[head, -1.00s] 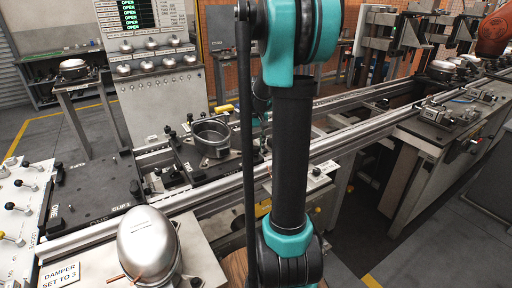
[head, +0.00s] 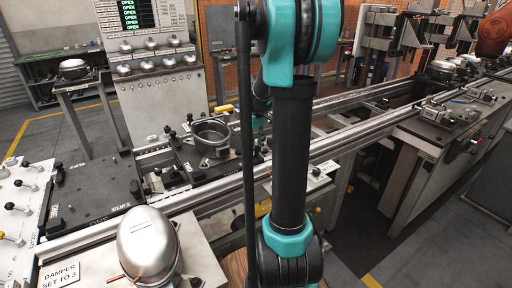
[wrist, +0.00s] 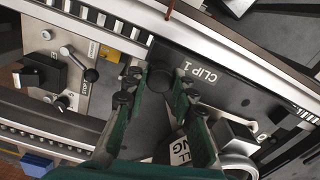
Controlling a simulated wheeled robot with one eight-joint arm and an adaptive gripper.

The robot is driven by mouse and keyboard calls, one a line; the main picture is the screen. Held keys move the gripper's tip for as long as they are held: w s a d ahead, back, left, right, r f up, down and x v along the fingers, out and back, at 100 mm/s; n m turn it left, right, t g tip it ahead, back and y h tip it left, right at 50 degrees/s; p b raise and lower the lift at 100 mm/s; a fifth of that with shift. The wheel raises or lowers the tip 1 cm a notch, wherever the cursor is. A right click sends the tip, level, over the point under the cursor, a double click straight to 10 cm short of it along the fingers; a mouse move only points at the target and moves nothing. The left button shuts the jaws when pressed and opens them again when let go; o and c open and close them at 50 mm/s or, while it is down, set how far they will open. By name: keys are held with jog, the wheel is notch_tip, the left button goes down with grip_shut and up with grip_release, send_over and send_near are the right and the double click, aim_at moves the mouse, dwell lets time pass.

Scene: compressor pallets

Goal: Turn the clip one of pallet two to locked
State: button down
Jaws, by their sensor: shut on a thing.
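In the wrist view my gripper (wrist: 160,82) has its two green fingers on either side of a round black knob (wrist: 159,80), which is clip one, beside the white CLIP 1 lettering on a dark pallet plate (wrist: 235,90). The fingers are shut on this knob. The clip's lower parts are hidden by the fingers, and I cannot tell its locked or open state. In the head view a dark pallet with an open metal housing (head: 212,138) sits on the conveyor behind my arm.
A lever with a black ball (wrist: 90,75) stands on a plate left of the gripper. Conveyor rails (wrist: 120,40) run beside the pallet. A metal part (wrist: 238,165) lies close to the right finger. A domed compressor (head: 148,243) stands at the front in the head view.

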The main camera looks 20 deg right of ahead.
dwell(0.4)
jog(key=c, duration=1.2)
grip_release()
jog(key=shift+r, duration=0.1)
notch_tip(320, 180, up, 12)
jog(key=shift+f, duration=0.1)
jog(key=s+a+f+m+t, duration=0.1)
jog(key=s+a+f, duration=0.2)
jog(key=s+f, duration=0.3)
jog(key=s+a+f+m+t, duration=0.1)
jog(key=s+a+f+m, duration=0.1)
jog(key=s+a+f, duration=0.2)
jog(key=s+a+f+m+t, duration=0.1)
jog(key=s+a+f, duration=0.3)
jog(key=s+f, duration=0.5)
jog(key=shift+s+m+t, duration=0.3)
jog(key=shift+s+t, duration=0.3)
jog(key=shift+s, duration=0.15)
